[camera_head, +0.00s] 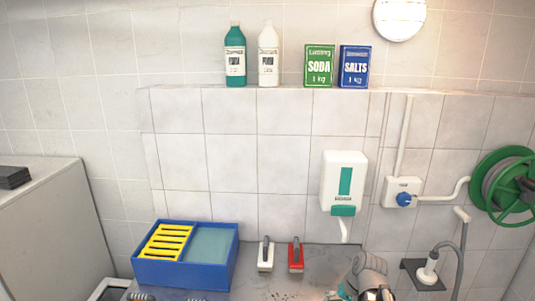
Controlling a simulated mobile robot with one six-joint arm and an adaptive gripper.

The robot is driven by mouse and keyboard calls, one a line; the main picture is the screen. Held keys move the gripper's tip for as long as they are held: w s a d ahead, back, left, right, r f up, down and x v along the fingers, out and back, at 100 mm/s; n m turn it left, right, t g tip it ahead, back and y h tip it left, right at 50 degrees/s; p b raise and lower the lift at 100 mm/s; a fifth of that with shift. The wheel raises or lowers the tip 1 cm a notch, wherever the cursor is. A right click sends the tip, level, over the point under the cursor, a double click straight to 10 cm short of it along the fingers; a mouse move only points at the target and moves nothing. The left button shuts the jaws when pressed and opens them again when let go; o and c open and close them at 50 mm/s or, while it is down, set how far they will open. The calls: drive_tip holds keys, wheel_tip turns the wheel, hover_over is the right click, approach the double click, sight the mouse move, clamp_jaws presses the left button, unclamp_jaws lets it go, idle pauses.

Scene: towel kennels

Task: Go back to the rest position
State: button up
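Part of my arm, grey with a teal cap, shows at the bottom edge, right of centre, over the right end of the grey worktop (285,281). The end of the arm is not clearly shown, and I cannot make out my gripper's fingers.
A blue box (184,274) with a yellow slatted insert (166,242) stands on the worktop's left. A white brush (266,256) and a red brush (296,257) lie right of it. A dispenser (344,182), a socket (403,191) and a green hose reel (507,187) are on the wall.

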drive_tip(key=s+a+h, duration=0.1)
drive_tip(key=s+a+f+n+g+h, duration=0.1)
drive_tip(key=s, duration=0.1)
drive_tip(key=shift+a+n, duration=0.3)
drive_tip(key=shift+a, duration=0.1)
drive_tip(key=shift+s+a+n+g+h, duration=0.3)
drive_tip(key=shift+s+a+n+h, duration=0.2)
drive_tip(key=shift+h, duration=0.3)
drive_tip(key=shift+d, duration=0.1)
idle(0.6)
